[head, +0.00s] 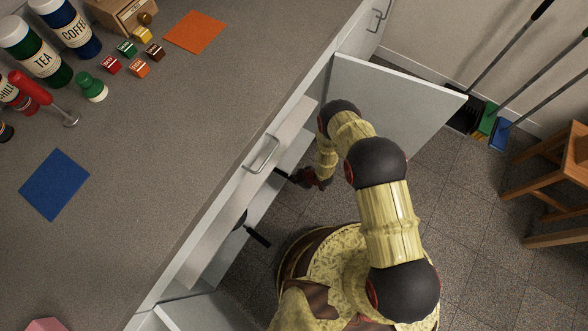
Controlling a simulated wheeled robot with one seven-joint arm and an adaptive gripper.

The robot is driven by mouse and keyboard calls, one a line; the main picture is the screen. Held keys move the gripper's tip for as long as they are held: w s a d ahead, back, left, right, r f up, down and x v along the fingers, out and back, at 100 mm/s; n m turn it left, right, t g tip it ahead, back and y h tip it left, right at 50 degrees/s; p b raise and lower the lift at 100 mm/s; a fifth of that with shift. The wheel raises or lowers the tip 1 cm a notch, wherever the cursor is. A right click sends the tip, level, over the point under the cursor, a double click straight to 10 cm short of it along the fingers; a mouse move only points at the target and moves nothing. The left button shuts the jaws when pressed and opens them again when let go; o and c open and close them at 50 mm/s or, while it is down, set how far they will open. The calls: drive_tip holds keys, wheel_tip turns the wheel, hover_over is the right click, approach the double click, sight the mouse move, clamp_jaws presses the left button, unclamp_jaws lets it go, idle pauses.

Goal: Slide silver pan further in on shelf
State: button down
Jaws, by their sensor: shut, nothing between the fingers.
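My gripper (300,179), small and dark in the head view, is at the front of the open lower cabinet, beneath the counter's edge. It is shut and empty, pointing left toward the opening. A dark handle (257,237) sticks out of the cabinet lower left of my gripper. Another short dark shape (282,173) shows right by the fingertips; I cannot tell whether it is a second handle or part of my gripper. No silver pan body can be made out; the countertop and drawer front hide most of the inside. Whether my gripper touches anything is unclear.
One open cabinet door (400,95) stands out to the right of my arm, another (190,312) at the lower left. A drawer pull (264,154) juts out above the opening. A wooden stool (560,180) and brooms stand at the right. Jars stand on the counter (150,150).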

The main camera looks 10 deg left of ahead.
drive_tip(key=w+a, duration=0.1)
drive_tip(key=a, duration=0.2)
drive_tip(key=w+a, duration=0.1)
drive_tip(key=a, duration=0.3)
drive_tip(key=w+a, duration=0.1)
drive_tip(key=a, duration=0.2)
drive_tip(key=shift+w+a, duration=0.25)
drive_tip(key=shift+w, duration=0.15)
